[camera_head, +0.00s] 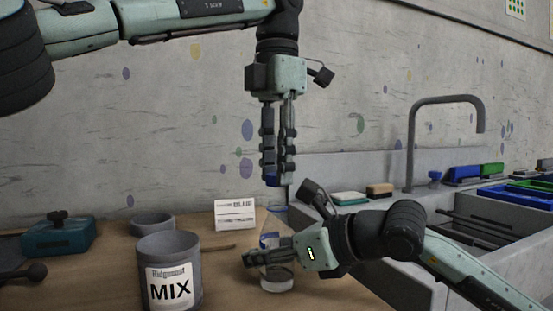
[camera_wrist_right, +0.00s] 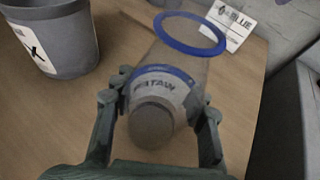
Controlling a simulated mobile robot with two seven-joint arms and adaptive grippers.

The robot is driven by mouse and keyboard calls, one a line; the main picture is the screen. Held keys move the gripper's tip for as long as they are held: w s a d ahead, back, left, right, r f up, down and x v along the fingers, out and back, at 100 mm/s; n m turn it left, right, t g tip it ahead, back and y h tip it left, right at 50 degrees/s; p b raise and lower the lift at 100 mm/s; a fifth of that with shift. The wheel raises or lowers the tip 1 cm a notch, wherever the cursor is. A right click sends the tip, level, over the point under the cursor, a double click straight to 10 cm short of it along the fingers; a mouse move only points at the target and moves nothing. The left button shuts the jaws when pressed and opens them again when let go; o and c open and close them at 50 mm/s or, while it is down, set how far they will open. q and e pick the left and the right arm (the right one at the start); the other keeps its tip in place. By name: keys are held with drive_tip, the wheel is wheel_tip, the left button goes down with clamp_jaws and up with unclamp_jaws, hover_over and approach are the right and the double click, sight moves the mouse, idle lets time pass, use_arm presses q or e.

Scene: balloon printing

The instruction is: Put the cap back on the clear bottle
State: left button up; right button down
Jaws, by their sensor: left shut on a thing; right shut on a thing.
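The clear bottle (camera_head: 277,280) stands near the table's front edge, apparently upright, with its lower end at the table top. My right gripper (camera_head: 262,256) is shut around its middle and hides part of it. In the right wrist view, the bottle (camera_wrist_right: 183,52) has a blue ring at its far end and a white and blue label between the fingers of my right gripper (camera_wrist_right: 160,105).
A grey MIX bucket (camera_head: 170,265) stands left of the bottle. A grey bowl (camera_head: 153,224), a BLUE card (camera_head: 235,214) and a teal box (camera_head: 58,236) are behind. A sink with a tall faucet (camera_head: 411,140) and blue trays (camera_head: 515,196) lies at right.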

use_arm(q)
drive_tip(key=shift+f, duration=0.15)
drive_tip(key=shift+f, duration=0.75)
drive_tip(key=shift+f, duration=0.55)
idle(0.4)
drive_tip(key=m, duration=3.2)
drive_tip(key=shift+f, duration=0.1)
